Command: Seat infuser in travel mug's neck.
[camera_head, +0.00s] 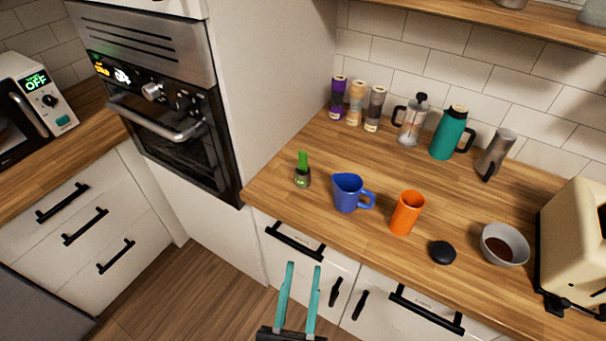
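A small item with an upright green handle and a dark, short cylindrical base, which looks like the infuser (303,171), stands near the left front of the wooden counter. An orange open-topped cup, which looks like the travel mug (405,214), stands upright near the counter's front edge. Nothing shows above its rim; its inside is mostly hidden. My gripper (303,267) has two teal fingers, spread apart with nothing between them. In the picture it is below the infuser and to the left of the mug, in front of the drawers.
A blue jug (348,193) stands between infuser and mug. A black round lid (443,252), a grey bowl (503,244) and a cream toaster (575,245) are to the right. A French press (410,122), teal pot (452,134) and several canisters line the back. The counter's middle is clear.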

